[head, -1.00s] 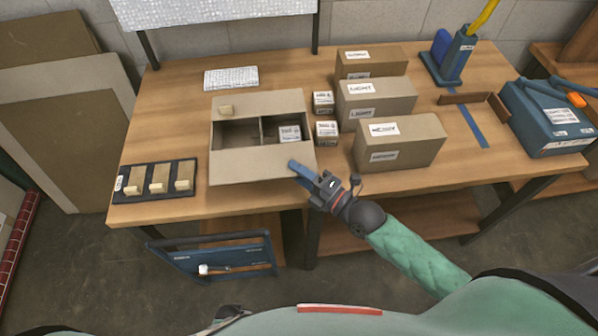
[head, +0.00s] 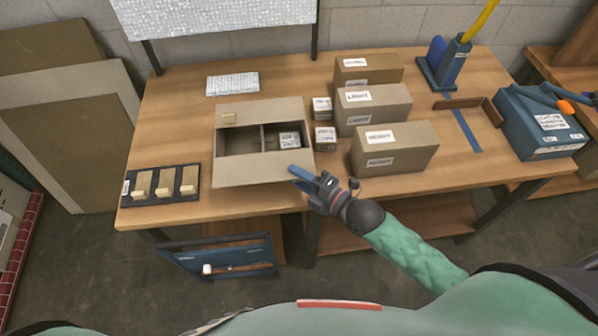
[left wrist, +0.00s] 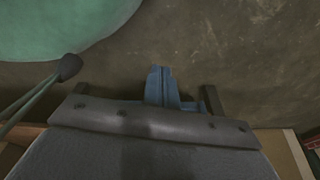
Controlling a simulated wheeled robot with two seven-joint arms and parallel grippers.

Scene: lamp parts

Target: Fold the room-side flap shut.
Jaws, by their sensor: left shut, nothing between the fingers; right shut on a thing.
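The open cardboard box (head: 218,143) stands on the table. Its room-side flap (head: 250,174) is the pale panel along the near side, and it does not cover the opening. The far flap (head: 262,109) lies back with a small tan block on it. A divider splits the inside, and a small labelled carton (head: 289,140) sits in the right part. My right gripper (head: 294,170) is shut at the flap's right near corner; its fingers hide the gripped edge. My left gripper (left wrist: 162,86) is shut and empty, over the floor in the left wrist view; I cannot make it out in the head view.
Two small cartons (head: 325,138) stand just right of the box. Several larger labelled boxes (head: 394,148) stand further right. A dark tray with tan blocks (head: 160,185) lies to the left. A keyboard-like white pad (head: 232,84) lies behind. A blue panel (head: 220,258) hangs below the table edge.

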